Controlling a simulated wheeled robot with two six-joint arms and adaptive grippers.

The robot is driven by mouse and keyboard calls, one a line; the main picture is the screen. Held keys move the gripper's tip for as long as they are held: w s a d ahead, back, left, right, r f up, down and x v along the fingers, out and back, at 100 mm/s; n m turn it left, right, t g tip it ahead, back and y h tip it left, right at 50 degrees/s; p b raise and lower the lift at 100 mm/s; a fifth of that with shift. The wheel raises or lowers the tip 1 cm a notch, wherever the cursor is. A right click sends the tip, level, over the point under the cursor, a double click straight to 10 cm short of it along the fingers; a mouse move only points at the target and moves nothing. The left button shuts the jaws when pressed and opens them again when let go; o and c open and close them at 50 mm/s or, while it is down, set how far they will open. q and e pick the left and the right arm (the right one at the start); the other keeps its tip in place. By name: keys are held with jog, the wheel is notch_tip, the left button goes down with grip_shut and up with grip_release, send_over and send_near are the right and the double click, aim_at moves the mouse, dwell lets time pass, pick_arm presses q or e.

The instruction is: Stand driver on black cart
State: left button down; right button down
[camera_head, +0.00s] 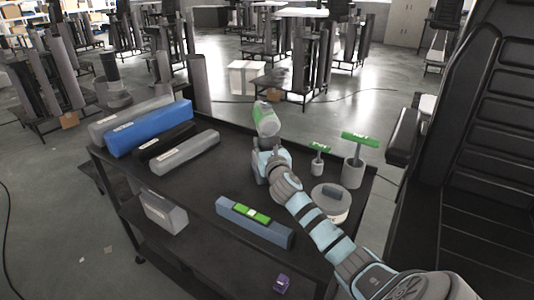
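The black cart (205,186) stands in front of me with many parts on its top. A green and pale grey rounded thing (266,119), which looks like the driver, is near the cart's far edge, slightly tilted. My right arm reaches in from the lower right, and my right gripper (268,157) is right at the lower part of this thing, overlapping it in the picture. The fingers are small and partly hidden, so I cannot tell whether they are closed on it or whether its base touches the cart top. My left gripper is not in view.
Long grey, blue (150,127) and black boxes lie at the cart's left. Two green-topped T-handled tools (358,141) stand in grey cups at the right, near a round pale container (331,207). A blue-grey bar (272,230) lies in front. The cart's middle top is clear.

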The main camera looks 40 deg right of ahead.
jog(key=shift+r, duration=0.2)
jog(key=c, duration=1.5)
grip_release()
jog(key=shift+f, duration=0.25)
jog(key=o, duration=0.3)
jog(key=shift+o, duration=0.2)
jog(key=shift+s+r, duration=0.1)
jog(key=shift+r, duration=0.1)
jog(key=p+v, duration=0.3)
jog(key=v, duration=0.9)
